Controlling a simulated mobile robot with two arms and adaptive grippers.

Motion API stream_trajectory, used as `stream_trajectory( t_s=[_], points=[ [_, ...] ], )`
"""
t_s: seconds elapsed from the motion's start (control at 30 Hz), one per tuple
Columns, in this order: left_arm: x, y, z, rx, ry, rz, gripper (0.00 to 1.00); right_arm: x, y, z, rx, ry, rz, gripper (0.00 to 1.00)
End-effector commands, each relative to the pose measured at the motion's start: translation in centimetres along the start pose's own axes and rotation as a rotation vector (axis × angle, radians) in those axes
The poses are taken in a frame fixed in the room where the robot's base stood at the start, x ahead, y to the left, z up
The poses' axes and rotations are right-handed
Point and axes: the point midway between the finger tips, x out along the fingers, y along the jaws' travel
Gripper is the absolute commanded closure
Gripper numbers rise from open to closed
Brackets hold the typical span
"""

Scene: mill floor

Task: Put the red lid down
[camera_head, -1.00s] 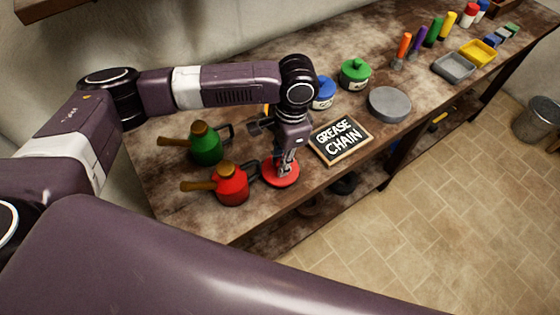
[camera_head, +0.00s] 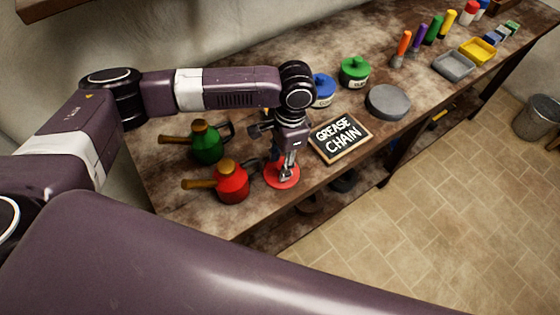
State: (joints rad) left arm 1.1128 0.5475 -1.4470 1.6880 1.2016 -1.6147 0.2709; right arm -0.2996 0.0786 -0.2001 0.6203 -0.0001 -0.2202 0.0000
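The red lid (camera_head: 272,181) is a round red disc near the front edge of the workbench, right of the red oil can. My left gripper (camera_head: 286,173) points down over its middle with its fingers closed around the lid's knob. The fingers hide most of the knob. The lid looks level and at or very close to the bench top; I cannot tell whether it touches. My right gripper is out of view.
A red can (camera_head: 232,184) and a green can (camera_head: 207,146) stand to the left. The "GREASE CHAIN" sign (camera_head: 340,137) lies close on the right. A blue-lidded pot (camera_head: 323,91), a green-lidded pot (camera_head: 354,72) and a grey disc (camera_head: 388,102) are farther back.

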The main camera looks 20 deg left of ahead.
Motion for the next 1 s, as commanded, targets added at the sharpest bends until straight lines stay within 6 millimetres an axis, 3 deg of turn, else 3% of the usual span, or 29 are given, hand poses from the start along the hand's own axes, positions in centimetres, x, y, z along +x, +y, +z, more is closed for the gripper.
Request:
stream_trajectory(
  t_s=[0.17, 0.6, 0.8, 1.0],
  points=[
    [-1.7, -0.1, -0.1, 0.0, 0.003, -0.002, 0.63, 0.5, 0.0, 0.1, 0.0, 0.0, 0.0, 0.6],
    [-10.5, 0.0, -0.1, -0.001, 0.004, -0.002, 0.63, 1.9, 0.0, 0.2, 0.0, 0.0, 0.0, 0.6],
    [-12.1, -0.1, 0.0, -0.001, 0.001, -0.001, 0.63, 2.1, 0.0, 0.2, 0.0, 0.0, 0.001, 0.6],
    [-12.2, -0.1, 0.0, -0.001, 0.0, 0.0, 0.63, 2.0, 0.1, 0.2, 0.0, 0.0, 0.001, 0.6]
  ],
)
